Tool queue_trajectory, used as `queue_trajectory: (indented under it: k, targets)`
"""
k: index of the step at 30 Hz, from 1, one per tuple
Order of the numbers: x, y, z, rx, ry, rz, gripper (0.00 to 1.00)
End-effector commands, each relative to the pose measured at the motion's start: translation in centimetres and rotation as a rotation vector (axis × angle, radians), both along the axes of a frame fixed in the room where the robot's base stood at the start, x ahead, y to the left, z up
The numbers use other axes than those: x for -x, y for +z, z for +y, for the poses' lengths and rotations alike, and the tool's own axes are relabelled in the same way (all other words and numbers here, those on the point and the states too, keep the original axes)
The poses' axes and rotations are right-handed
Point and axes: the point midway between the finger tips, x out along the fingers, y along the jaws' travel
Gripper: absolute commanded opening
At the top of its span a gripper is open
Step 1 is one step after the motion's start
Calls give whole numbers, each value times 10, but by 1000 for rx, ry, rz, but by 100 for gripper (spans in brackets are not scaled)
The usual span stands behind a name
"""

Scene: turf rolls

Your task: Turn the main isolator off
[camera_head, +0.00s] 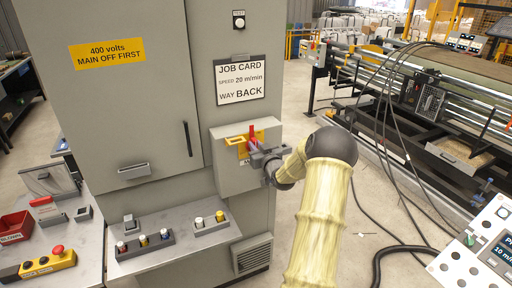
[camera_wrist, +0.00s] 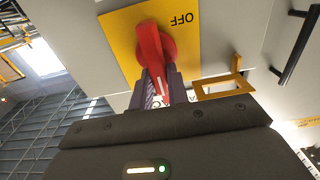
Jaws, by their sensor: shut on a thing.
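The main isolator is a red rotary handle (camera_head: 251,137) on a yellow plate on a grey box at the right side of the cabinet. The handle also shows in the wrist view (camera_wrist: 152,48), with its grip between my finger pads. The yellow plate (camera_wrist: 182,55) reads OFF, upside down in the wrist view. My gripper (camera_head: 256,150) is shut on the red handle; in the wrist view its fingers (camera_wrist: 157,88) close on the lower end of the handle. Lettering behind the fingers is mostly hidden, so I cannot read the handle's exact setting.
A yellow hasp (camera_wrist: 222,86) sticks out beside the plate, close to my fingers. The cabinet door has a dark handle (camera_head: 187,139). A job card (camera_head: 240,79) hangs above the box. A control ledge (camera_head: 160,225) juts out below. Cables lie on the floor at right.

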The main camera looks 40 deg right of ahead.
Motion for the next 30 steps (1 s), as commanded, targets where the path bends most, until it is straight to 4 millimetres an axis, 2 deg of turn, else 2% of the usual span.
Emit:
queue_trajectory:
  k: [14,30]
  targets:
    - [-1,-5,3,146,0,33,0]
    - [-3,-10,12,553,1,129,0]
